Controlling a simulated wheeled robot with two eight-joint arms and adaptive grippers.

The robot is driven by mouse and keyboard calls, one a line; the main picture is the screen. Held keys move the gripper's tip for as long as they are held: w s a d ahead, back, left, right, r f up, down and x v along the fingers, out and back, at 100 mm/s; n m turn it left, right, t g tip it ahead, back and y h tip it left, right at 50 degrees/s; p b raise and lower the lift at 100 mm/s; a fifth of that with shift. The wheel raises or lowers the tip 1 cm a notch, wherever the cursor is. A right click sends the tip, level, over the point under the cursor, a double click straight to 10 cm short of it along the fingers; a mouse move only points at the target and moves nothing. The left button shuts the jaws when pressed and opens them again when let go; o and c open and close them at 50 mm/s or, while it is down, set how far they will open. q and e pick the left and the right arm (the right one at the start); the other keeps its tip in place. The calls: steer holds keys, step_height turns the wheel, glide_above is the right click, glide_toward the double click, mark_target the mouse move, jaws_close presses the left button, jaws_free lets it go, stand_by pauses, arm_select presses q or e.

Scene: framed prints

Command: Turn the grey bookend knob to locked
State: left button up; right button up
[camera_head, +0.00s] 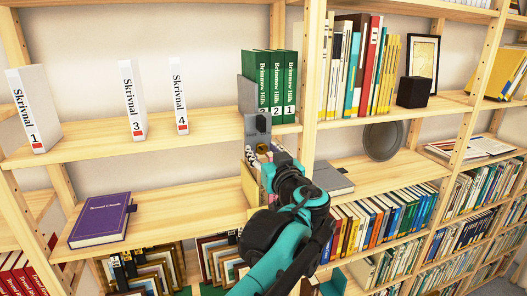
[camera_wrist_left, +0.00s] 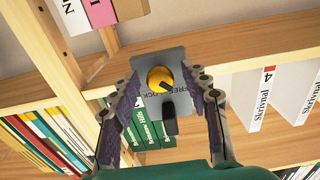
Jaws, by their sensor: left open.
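The grey bookend (camera_head: 247,92) stands at the left end of the green books, with its plate (camera_head: 250,133) hanging over the shelf's front edge. Its round yellow knob (camera_head: 262,149) shows just beyond my left gripper (camera_head: 270,162). In the left wrist view, the plate (camera_wrist_left: 177,63) appears upside down, with the yellow knob (camera_wrist_left: 159,79), FREE and LOCK lettering and a dark bar (camera_wrist_left: 169,122). My left gripper (camera_wrist_left: 158,84) is open, one finger on each side of the knob, apparently without touching it. I cannot tell which word the knob points to. My right gripper is not in view.
Green Brimnow Hills books (camera_head: 284,82) stand right of the bookend. White Skrivnal volumes (camera_head: 133,100) stand on the shelf to the left. Below are a purple book (camera_head: 102,219) and a grey book (camera_head: 333,178). A wooden upright (camera_head: 312,75) rises close right of the green books.

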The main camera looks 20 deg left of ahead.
arm_select(q)
jaws_close()
steer(key=shift+m, duration=0.3)
steer(key=m, duration=0.3)
steer(key=shift+m, duration=0.3)
steer(key=m, duration=0.4)
steer(key=shift+m+b, duration=0.3)
steer(key=m, duration=0.4)
steer(key=shift+r+m, duration=0.1)
steer(key=shift+m, duration=2.4)
